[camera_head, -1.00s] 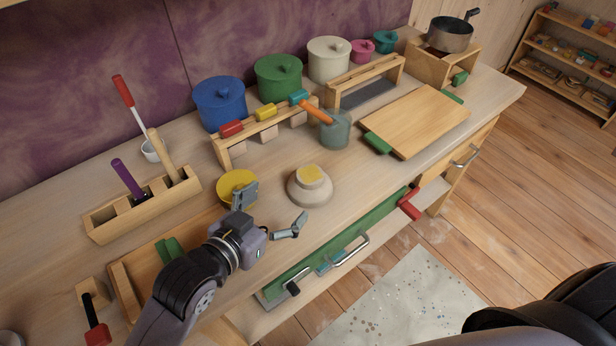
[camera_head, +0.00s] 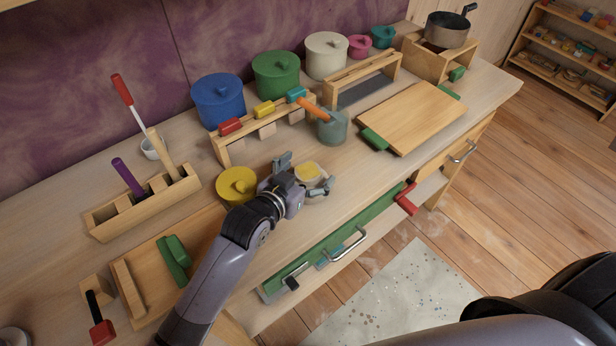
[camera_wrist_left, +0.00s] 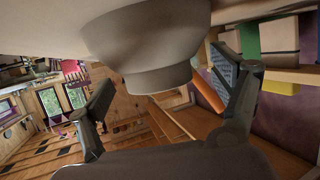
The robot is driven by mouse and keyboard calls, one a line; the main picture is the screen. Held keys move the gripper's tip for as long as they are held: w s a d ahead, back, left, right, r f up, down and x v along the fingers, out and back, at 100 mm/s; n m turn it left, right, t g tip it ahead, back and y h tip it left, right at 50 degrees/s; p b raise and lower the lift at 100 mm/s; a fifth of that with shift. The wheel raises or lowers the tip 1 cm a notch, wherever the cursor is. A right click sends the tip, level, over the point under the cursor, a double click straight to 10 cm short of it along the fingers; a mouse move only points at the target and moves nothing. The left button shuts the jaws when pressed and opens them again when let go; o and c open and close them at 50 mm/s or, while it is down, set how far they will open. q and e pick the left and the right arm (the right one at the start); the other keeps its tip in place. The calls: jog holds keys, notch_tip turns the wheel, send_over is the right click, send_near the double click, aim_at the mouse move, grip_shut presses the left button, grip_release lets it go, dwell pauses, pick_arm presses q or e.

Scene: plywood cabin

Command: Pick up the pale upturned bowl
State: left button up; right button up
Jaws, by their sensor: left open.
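In the left wrist view the bowl (camera_wrist_left: 150,48) fills the upper middle, between the two spread fingers. I cannot tell whether either finger touches it. My right gripper is not in view.
A cutting board (camera_head: 415,115) lies to the right. The bench's front edge is near.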

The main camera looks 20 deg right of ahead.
pick_arm(q)
jog(key=shift+w+d+f, duration=0.1)
jog(key=shift+w, duration=0.05)
jog(key=shift+c, duration=0.4)
jog(key=c, duration=1.8)
